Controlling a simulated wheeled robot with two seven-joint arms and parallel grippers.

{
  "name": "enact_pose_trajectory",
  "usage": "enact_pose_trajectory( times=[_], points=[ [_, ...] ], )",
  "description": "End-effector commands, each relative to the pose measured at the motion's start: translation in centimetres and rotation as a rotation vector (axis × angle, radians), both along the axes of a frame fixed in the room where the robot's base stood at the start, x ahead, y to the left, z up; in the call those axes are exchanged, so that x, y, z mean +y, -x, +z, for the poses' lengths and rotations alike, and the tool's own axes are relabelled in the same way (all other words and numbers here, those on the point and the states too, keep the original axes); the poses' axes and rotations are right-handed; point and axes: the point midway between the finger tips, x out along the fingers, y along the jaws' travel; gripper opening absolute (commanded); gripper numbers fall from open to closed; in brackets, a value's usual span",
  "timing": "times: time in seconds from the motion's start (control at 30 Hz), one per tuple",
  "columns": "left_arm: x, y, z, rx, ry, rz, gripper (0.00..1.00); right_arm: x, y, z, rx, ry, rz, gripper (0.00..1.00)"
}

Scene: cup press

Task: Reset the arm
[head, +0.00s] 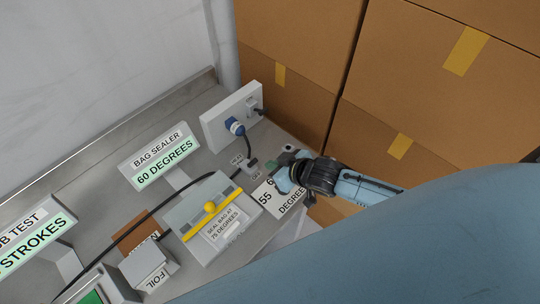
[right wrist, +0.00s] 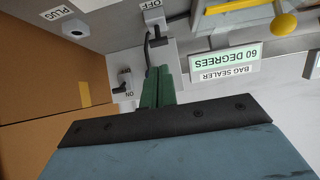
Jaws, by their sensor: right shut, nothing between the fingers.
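My right gripper (head: 273,167) reaches in from the right in the head view, over the bench's right edge, beside the white sign reading "55 DEGREES" (head: 268,199), which it partly covers. Its green fingers (right wrist: 158,86) are together and empty in the right wrist view. The right arm (head: 365,187) extends back to the right. My left gripper is not in view.
A bag sealer with a yellow handle (head: 210,207) stands left of the gripper. A white socket panel (head: 225,110) holds a blue plug (head: 236,127). A "60 DEGREES" sign (head: 160,165) stands behind the sealer. Cardboard boxes (head: 420,90) stack beyond the bench.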

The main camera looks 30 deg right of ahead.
Motion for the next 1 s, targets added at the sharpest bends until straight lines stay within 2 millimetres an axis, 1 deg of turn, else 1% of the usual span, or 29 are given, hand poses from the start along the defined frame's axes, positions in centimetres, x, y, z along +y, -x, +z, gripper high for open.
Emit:
enact_pose_trajectory(
  times=[0.23, 0.37, 0.47, 0.57, 0.6, 0.7, 0.8, 1.0],
  points=[
    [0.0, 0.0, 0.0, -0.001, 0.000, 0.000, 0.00, 0.1, 0.0, 0.0, 0.001, 0.000, -0.001, 0.00],
    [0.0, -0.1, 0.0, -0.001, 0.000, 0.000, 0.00, 0.9, 1.0, 0.3, 0.022, 0.003, -0.009, 0.00],
    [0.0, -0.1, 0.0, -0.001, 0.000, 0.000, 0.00, 1.9, 2.7, 1.0, 0.067, 0.017, -0.029, 0.00],
    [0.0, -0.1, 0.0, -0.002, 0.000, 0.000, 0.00, 2.6, 5.3, 2.1, 0.138, 0.045, -0.060, 0.00],
    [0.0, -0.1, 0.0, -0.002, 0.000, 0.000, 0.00, 2.5, 6.4, 2.6, 0.170, 0.058, -0.075, 0.00],
    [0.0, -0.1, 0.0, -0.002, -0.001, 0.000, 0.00, 2.0, 9.3, 3.7, 0.254, 0.091, -0.107, 0.00],
    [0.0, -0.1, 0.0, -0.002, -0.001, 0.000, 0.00, 1.2, 11.7, 4.6, 0.325, 0.118, -0.132, 0.00],
    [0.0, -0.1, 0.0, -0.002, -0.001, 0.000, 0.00, -0.2, 15.9, 6.1, 0.446, 0.155, -0.169, 0.00]
  ],
)
